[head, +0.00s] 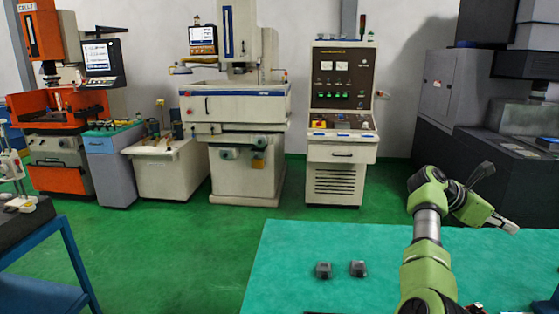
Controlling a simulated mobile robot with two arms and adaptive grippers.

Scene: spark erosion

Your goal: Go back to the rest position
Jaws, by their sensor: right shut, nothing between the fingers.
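My right arm comes up from the bottom right, with green and grey links. Its gripper (504,224) is at the right, above the far right part of the teal table top (300,252). It points to the right and slightly down. The fingers are shut and hold nothing. My left gripper is not in view. Two small dark grey blocks (323,270) and (358,268) lie side by side on the teal table, left of my right arm and well apart from the gripper.
A white machine (235,105), a control cabinet (340,120) and an orange machine (50,110) stand along the back wall. Dark machinery (450,110) stands at the right, behind my gripper. A blue-framed table (40,245) is at the left. The green floor between is clear.

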